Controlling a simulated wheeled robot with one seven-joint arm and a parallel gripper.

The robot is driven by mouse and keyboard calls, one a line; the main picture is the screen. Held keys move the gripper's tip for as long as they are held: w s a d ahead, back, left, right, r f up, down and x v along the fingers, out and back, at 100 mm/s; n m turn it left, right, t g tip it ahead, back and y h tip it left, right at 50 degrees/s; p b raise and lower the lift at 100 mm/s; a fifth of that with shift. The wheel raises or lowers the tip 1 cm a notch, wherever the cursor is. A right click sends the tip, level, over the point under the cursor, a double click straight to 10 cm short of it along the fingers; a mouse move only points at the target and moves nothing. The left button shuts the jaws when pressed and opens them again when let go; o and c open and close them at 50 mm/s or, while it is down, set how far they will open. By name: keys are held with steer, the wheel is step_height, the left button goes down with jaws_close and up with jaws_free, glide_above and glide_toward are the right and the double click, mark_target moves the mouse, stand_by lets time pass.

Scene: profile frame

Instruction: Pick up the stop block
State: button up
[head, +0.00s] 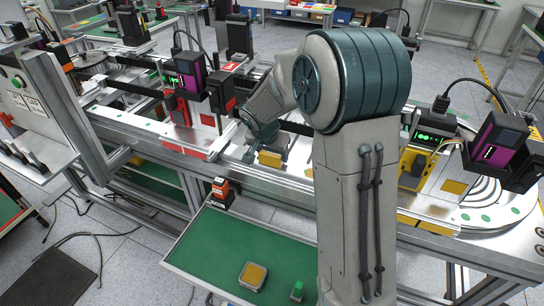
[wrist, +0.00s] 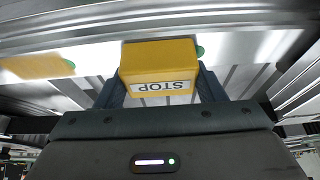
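The stop block is a yellow block with a white label reading STOP, upside down in the wrist view (wrist: 160,62). It sits between the two fingers of my gripper (wrist: 161,85), one at each side, with no clear gap. My gripper looks shut on it. In the head view my gripper (head: 268,143) points down at the conveyor's near side, and the yellow block (head: 270,159) shows just below it. I cannot tell whether the block rests on the rail or is slightly clear of it.
The metal conveyor (head: 350,195) runs across the view, with purple sensors (head: 186,68) and a red-fronted unit (head: 177,108) at the left. A green-topped tray (head: 220,245) stands in front, holding a yellow-topped square piece (head: 252,276) and a small green block (head: 297,291).

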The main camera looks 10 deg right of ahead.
steer(key=c, duration=0.5)
steer(key=shift+r, duration=0.15)
steer(key=shift+r, duration=0.25)
steer(key=r, duration=0.3)
steer(key=shift+d+r+b, duration=0.2)
steer(key=shift+r+b, duration=0.15)
steer(key=shift+b, duration=0.05)
steer(key=s+d+r, duration=0.1)
steer(key=d+r, duration=0.1)
steer(key=d, duration=0.1)
steer(key=s+d+r, duration=0.1)
steer(key=d+r, duration=0.1)
steer(key=d, duration=0.2)
steer(key=s+d+r+b, duration=0.1)
steer(key=d+r, duration=0.1)
steer(key=d, duration=0.1)
steer(key=shift+s+d+r, duration=0.3)
steer(key=shift+s+d, duration=0.05)
steer(key=shift+s, duration=0.05)
